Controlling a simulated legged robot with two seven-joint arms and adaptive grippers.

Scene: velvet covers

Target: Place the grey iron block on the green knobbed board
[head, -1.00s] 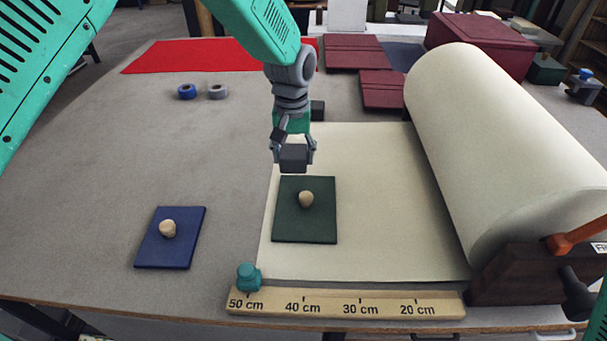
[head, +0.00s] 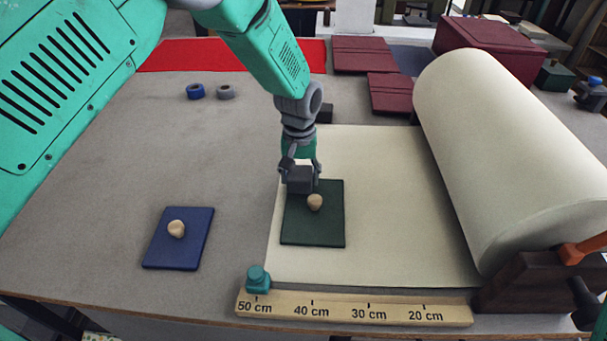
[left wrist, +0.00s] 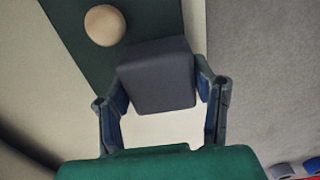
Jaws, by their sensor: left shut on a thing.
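The grey iron block (head: 300,180) is held between the fingers of my left gripper (head: 301,172), which is shut on it. The green knobbed board (head: 312,228) lies on the cream sheet, with a pale round knob (head: 315,202) at its middle. In the head view the block overlaps the board's far left part, behind the knob. In the left wrist view the block (left wrist: 157,76) is between the fingertips (left wrist: 160,90), beside the knob (left wrist: 104,25) and over the board's edge (left wrist: 75,45). I cannot tell whether it touches the board. My right gripper is not in view.
A blue knobbed board (head: 178,245) lies to the left. A wooden ruler (head: 350,308) runs along the front edge. A large cream roll (head: 510,150) stands at the right. Blue (head: 195,91) and grey (head: 226,92) rings and a dark block (head: 325,112) lie farther back.

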